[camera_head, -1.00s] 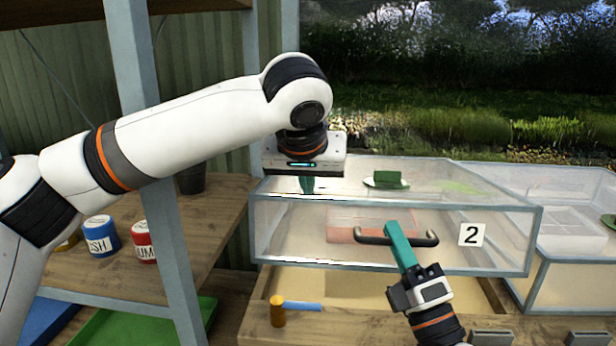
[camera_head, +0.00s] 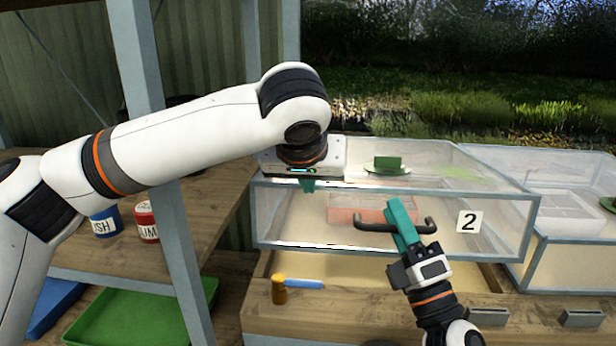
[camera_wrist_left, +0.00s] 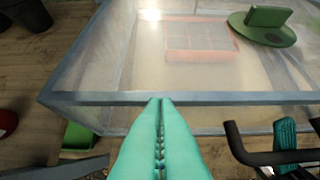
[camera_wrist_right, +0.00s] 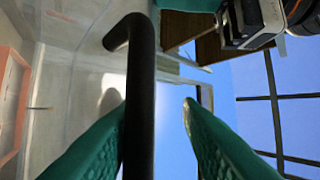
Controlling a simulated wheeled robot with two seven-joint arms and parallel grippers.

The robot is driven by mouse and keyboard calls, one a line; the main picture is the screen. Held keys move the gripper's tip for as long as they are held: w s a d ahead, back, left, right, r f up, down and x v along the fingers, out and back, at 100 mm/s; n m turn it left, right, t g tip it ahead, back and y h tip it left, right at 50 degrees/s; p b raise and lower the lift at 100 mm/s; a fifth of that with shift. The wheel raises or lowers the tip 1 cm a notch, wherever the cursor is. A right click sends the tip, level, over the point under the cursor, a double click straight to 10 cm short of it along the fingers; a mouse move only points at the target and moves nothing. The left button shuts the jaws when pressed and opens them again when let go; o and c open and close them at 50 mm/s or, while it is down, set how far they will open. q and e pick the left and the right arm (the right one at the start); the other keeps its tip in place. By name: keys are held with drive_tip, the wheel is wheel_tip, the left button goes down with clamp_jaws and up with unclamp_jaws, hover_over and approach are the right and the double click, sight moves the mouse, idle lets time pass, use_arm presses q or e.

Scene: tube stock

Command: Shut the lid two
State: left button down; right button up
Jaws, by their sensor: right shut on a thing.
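The clear lid two (camera_head: 480,256) has a grey frame, a white "2" label (camera_head: 468,220) and a dark bar handle (camera_head: 365,227) on its front. A gap shows between its front lower edge and the wooden box (camera_head: 350,311). My right gripper (camera_head: 402,215) is shut on the handle; its green fingers straddle the bar in the right wrist view (camera_wrist_right: 155,125). My left gripper (camera_head: 307,186) is shut and empty, pointing down at the lid's upper front edge. In the left wrist view its fingertips (camera_wrist_left: 160,101) meet at that edge; contact is unclear.
A green piece on a dish (camera_head: 388,165) shows at the lid's top, and a reddish tray (camera_head: 345,215) shows through it. A hammer (camera_head: 290,285) lies in front. Another clear-lidded box (camera_head: 575,260) stands right. Shelving with jars (camera_head: 146,222) and a green tray (camera_head: 140,318) stands left.

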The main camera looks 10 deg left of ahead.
use_arm(q)
drive_tip(key=shift+w+a+f, duration=0.1)
drive_tip(key=shift+a+f, duration=0.05)
drive_tip(key=shift+f, duration=0.25)
use_arm(e)
drive_tip(key=shift+s+r, duration=0.25)
drive_tip(key=shift+r, duration=0.05)
